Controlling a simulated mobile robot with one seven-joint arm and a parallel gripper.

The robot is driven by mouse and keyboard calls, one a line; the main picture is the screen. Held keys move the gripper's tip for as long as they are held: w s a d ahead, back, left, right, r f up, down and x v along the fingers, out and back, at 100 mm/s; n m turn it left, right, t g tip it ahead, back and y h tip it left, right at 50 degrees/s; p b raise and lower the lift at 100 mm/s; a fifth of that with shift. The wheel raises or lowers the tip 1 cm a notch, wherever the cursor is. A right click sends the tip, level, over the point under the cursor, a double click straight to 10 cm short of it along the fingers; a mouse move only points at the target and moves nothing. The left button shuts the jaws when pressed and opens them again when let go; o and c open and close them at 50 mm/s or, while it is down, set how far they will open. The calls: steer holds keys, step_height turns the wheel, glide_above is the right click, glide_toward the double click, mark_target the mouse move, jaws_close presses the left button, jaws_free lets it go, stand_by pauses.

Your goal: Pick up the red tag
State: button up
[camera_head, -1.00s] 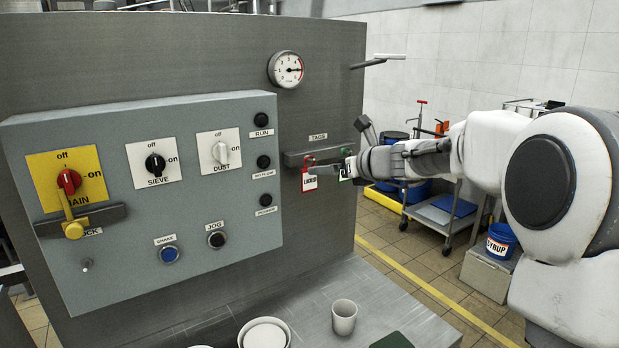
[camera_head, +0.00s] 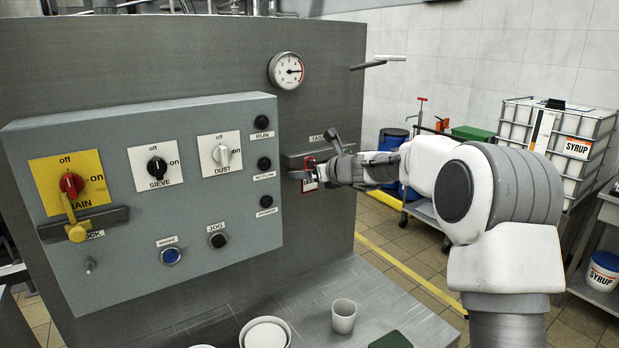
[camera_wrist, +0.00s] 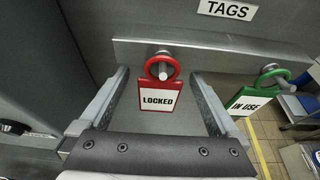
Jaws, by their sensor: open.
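The red tag (camera_wrist: 159,97) reads "LOCKED" and hangs by its red ring from a peg on the tag rail, under the "TAGS" label. In the head view the red tag (camera_head: 309,184) shows at the right of the panel, partly covered by my gripper. My gripper (camera_wrist: 160,78) is open in the wrist view, with one finger on each side of the red tag and a gap on both sides. In the head view my gripper (camera_head: 318,173) reaches the rail from the right.
A green tag (camera_wrist: 252,99) reading "IN USE" hangs on the rail to the right. The grey control panel (camera_head: 150,225) stands out from the wall at left. A cup (camera_head: 344,316) and bowls (camera_head: 265,334) stand on the bench below.

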steer(key=c, duration=1.4)
steer(key=shift+r, duration=0.1)
